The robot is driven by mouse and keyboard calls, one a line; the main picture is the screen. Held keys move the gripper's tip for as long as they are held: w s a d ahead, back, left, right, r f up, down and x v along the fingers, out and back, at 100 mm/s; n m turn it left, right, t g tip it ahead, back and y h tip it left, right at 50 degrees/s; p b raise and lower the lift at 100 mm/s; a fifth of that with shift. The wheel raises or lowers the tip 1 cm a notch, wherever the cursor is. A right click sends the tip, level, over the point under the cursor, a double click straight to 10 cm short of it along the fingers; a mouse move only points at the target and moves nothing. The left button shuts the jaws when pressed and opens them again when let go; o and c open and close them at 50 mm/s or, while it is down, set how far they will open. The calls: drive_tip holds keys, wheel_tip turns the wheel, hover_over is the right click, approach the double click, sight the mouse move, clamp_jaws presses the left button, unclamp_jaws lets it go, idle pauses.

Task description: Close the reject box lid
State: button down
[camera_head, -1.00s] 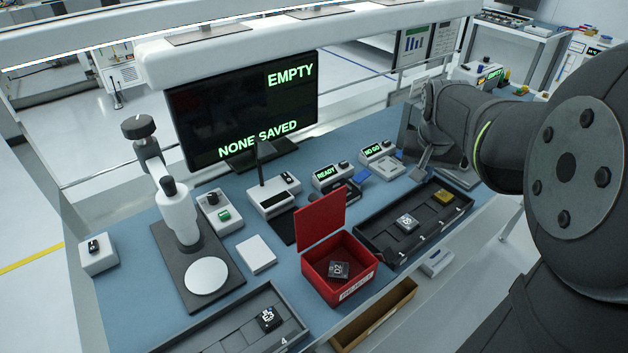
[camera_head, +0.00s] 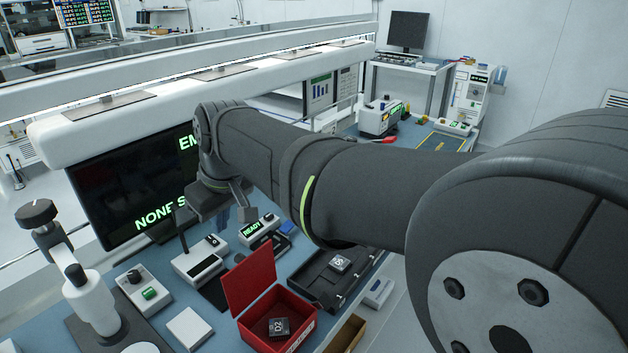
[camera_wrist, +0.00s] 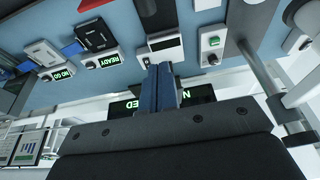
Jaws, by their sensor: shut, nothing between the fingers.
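The red reject box (camera_head: 262,336) stands on the blue bench in the head view. Its red lid (camera_head: 249,277) is open, standing up and tilted along the box's back left side. A dark square chip (camera_head: 279,327) lies inside the box. My gripper is in the wrist view, its blue fingers (camera_wrist: 167,88) shut together and empty. In the head view it hangs beyond the lid, above the back of the bench near the monitor, apart from the lid and partly hidden by my arm. A bit of red shows at the top edge of the wrist view.
A black tray (camera_head: 310,285) holding a chip stands right of the box. The READY unit (camera_head: 259,228), a white antenna device (camera_head: 198,261) and the monitor (camera_head: 120,190) stand behind. A microscope (camera_head: 90,295) is at left. A white block (camera_head: 189,328) lies left of the box.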

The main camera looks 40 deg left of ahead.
sight(247, 276)
drive_tip(key=shift+d+f, duration=0.4)
drive_tip(key=shift+f, duration=0.4)
drive_tip(key=shift+d+f, duration=0.45)
drive_tip(key=shift+f, duration=0.35)
drive_tip(key=shift+d+f, duration=0.4)
drive_tip(key=shift+f, duration=0.4)
drive_tip(key=shift+d, duration=0.1)
